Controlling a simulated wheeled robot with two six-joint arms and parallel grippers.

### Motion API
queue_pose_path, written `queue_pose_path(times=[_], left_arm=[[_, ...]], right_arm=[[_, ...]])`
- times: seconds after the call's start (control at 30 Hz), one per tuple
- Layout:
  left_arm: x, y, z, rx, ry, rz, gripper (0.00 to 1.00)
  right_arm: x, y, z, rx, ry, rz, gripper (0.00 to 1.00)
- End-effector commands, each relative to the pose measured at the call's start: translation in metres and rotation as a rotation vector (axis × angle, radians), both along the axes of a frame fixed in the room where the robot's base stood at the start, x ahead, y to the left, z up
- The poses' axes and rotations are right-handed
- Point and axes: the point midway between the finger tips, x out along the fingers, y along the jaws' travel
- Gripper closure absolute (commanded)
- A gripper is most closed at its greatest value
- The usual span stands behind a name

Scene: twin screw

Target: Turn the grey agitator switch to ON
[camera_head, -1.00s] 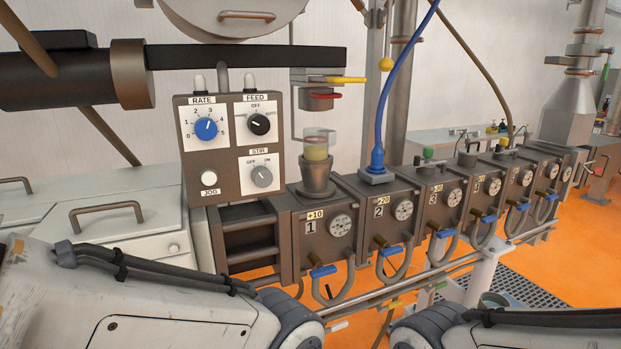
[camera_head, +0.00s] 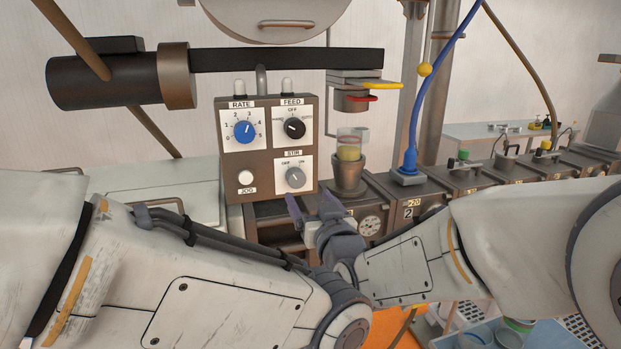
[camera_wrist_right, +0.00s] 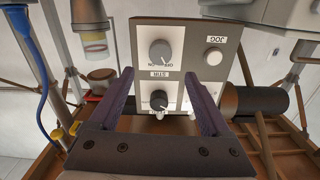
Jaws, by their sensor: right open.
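The grey agitator switch (camera_head: 295,178) is a round knob on the white STIR plate, low right on the brown control box (camera_head: 268,150). Its pointer seems to lean toward OFF. In the upside-down right wrist view the grey switch (camera_wrist_right: 160,51) shows just beyond the fingertips. My right gripper (camera_head: 310,204) is open and empty, just below and in front of the switch, apart from it. In its own wrist view the two purple fingers (camera_wrist_right: 163,84) frame the black FEED knob (camera_wrist_right: 159,101). My left gripper is out of view; only its arm shows.
The blue RATE knob (camera_head: 244,132), black FEED knob (camera_head: 294,128) and white JOG button (camera_head: 246,177) sit close around the switch. A glass cup on a metal funnel (camera_head: 350,175) stands right of the box. A black beam (camera_head: 285,60) runs above.

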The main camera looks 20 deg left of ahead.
Motion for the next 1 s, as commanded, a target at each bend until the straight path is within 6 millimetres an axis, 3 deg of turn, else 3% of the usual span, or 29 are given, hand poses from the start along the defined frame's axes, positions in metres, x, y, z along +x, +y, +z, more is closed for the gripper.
queue_pose_path(times=[0.5,0.93,0.97,1.0], left_arm=[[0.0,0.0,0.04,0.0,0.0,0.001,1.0],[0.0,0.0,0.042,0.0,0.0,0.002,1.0],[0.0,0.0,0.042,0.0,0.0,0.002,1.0],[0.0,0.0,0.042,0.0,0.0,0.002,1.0]], right_arm=[[0.071,0.047,0.002,-0.002,0.003,0.0,0.19],[0.08,0.053,0.0,-0.001,0.002,0.0,0.19],[0.08,0.053,0.0,-0.001,0.002,0.0,0.26],[0.08,0.053,0.0,-0.001,0.002,0.0,0.41]])
